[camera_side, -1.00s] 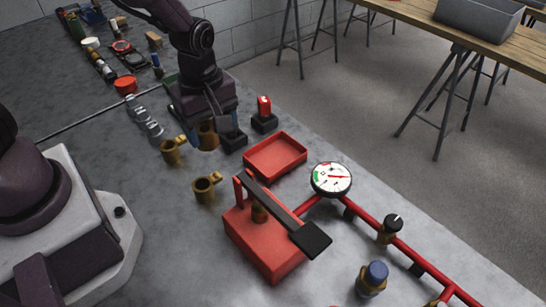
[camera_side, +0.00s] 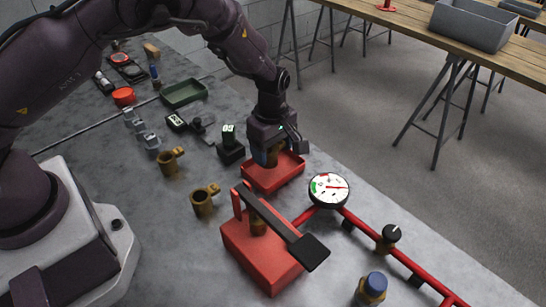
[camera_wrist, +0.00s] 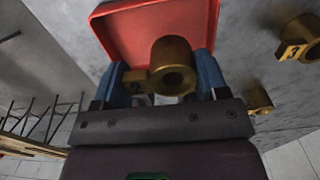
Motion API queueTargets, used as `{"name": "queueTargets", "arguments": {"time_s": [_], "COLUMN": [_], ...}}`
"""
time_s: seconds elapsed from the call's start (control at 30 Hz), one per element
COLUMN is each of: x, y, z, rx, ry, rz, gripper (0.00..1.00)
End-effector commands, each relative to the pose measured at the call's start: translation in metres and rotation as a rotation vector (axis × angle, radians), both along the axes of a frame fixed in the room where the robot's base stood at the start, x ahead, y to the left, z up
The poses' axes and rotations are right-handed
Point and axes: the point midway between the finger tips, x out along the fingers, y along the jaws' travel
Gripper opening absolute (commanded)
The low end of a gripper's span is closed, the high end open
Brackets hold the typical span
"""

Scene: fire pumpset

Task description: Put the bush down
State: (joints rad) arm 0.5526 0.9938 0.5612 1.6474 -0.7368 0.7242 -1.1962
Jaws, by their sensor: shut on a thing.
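My gripper (camera_side: 273,160) is shut on a brass bush (camera_wrist: 172,66) with a small side tab, its blue fingers on either side of it. The red tray (camera_wrist: 109,12) lies beneath in the wrist view. In the side view my gripper is low over the red tray (camera_side: 289,180), and the fingers and housing hide most of the bush. I cannot tell whether the bush touches the tray floor. Two other brass bushes stand on the bench to the left, a nearer one (camera_side: 203,202) and a farther one (camera_side: 167,163).
A red block with a black lever (camera_side: 262,250) stands just in front of the tray. A round gauge (camera_side: 329,190) on red piping is close at the right. A black display unit (camera_side: 231,146) stands left of the tray. A green tray (camera_side: 184,93) is farther back.

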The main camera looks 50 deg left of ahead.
Motion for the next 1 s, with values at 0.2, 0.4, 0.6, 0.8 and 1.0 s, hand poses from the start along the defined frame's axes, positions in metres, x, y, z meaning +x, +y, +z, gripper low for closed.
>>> {"name": "queueTargets", "arguments": {"time_s": [0.2, 0.4, 0.6, 0.8, 1.0], "x": [0.002, 0.003, 0.002, 0.002, 0.002], "y": [0.0, -0.001, 0.0, 0.0, -0.001], "z": [-0.03, -0.033, -0.035, -0.036, -0.036], "rx": [0.0, -0.001, 0.0, 0.0, 0.0], "ry": [0.001, -0.002, -0.001, 0.0, 0.0], "rz": [0.0, 0.0, 0.0, 0.0, 0.0], "gripper": [0.34, 0.34, 0.34, 0.92, 0.92]}}
